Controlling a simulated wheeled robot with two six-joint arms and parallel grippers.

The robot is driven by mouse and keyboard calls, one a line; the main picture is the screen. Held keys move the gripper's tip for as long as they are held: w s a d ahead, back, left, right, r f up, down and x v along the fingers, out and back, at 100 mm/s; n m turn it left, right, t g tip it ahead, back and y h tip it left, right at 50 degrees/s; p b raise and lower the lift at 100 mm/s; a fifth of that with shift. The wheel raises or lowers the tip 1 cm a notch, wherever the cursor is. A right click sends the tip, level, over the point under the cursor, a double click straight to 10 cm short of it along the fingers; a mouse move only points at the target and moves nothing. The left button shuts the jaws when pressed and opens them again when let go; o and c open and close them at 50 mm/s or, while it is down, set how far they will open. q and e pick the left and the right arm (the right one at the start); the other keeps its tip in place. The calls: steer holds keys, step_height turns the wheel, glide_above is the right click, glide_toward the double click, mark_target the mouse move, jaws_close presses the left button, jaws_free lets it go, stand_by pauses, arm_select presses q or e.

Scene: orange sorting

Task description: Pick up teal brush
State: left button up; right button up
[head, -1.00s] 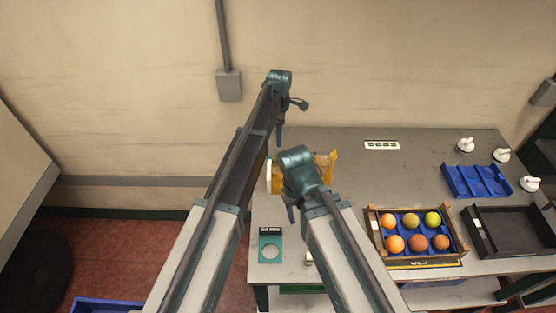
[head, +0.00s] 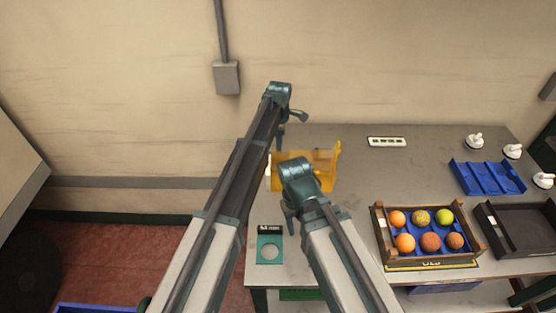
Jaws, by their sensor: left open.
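I cannot make out a teal brush; the arms hide part of the table. My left gripper (head: 290,127) is open and appears empty, at the far left edge of the grey table (head: 350,175). My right gripper (head: 290,215) points down in front of a yellow-orange holder (head: 325,165); its jaws are too hidden to judge. A teal plate (head: 270,258) with a dark label and a pale round spot lies at the table's front left.
A wooden crate (head: 376,222) with a blue insert holds several oranges and a yellow-green fruit. A blue tray (head: 488,177), a black tray (head: 515,225) and several white knobbed items (head: 474,140) stand to the right. A labelled white strip (head: 387,142) lies at the back.

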arm_select(q)
steer(key=f+b, duration=0.5)
steer(key=shift+w+d+f, duration=0.1)
steer(key=shift+d, duration=0.2)
arm_select(e)
step_height(320, 180, down, 5)
steer(key=shift+f, duration=0.15)
arm_select(q)
steer(key=shift+c, duration=0.3)
jaws_close()
